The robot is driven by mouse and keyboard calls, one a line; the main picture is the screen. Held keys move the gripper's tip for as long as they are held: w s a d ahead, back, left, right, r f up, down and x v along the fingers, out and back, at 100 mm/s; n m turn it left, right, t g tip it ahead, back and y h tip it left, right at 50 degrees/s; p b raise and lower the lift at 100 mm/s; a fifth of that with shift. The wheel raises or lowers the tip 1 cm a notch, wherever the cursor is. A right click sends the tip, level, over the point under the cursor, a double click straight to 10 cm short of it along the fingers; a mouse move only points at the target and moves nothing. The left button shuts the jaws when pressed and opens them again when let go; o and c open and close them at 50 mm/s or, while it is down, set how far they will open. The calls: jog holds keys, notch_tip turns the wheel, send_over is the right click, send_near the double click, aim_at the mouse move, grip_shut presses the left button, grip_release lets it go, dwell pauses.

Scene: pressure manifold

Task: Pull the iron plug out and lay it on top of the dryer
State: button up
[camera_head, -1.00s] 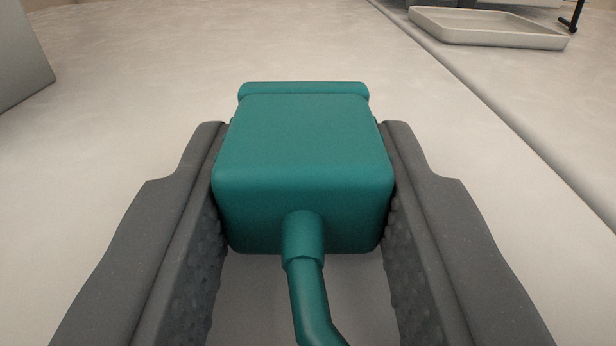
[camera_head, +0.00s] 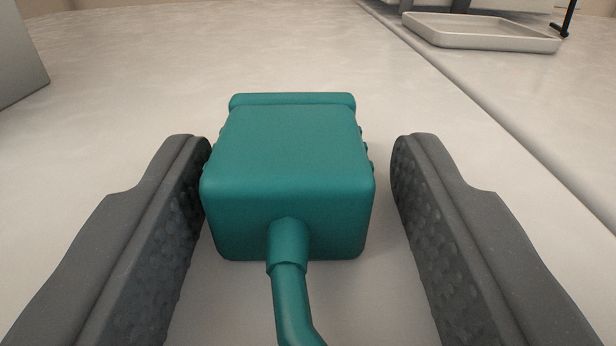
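A teal plug (camera_head: 288,165) with a block-shaped body sits on a broad pale surface (camera_head: 330,60). Its teal cord (camera_head: 291,290) runs from its near face toward me and out of the bottom of the view. My gripper (camera_head: 302,150) is open around the plug, one dark ridged finger on each side. The left finger is very close to the plug's left side; I cannot tell whether they touch. A clear gap separates the right finger from the plug. The plug's far face and underside are hidden. I cannot tell for certain whether this surface is the dryer's top.
A seam (camera_head: 480,95) runs diagonally across the pale surface on the right. A shallow pale tray (camera_head: 480,42) stands beyond it at the upper right, with a black bent piece (camera_head: 567,18) beside it. A grey panel (camera_head: 18,55) stands at the left edge. The surface beyond the plug is clear.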

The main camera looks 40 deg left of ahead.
jog(key=shift+s+a+f, duration=0.2)
jog(key=shift+a+f, duration=0.15)
jog(key=shift+f, duration=0.3)
jog(key=shift+s+d+f, duration=0.1)
jog(key=shift+s+d, duration=0.05)
jog(key=shift+s, duration=0.1)
jog(key=r+p+v, duration=0.1)
jog(key=p+v, duration=0.1)
jog(key=v, duration=1.1)
jog(key=shift+d+p, duration=0.35)
jog(key=shift+d, duration=0.05)
jog(key=shift+w+r, duration=0.1)
jog(key=shift+r, duration=0.05)
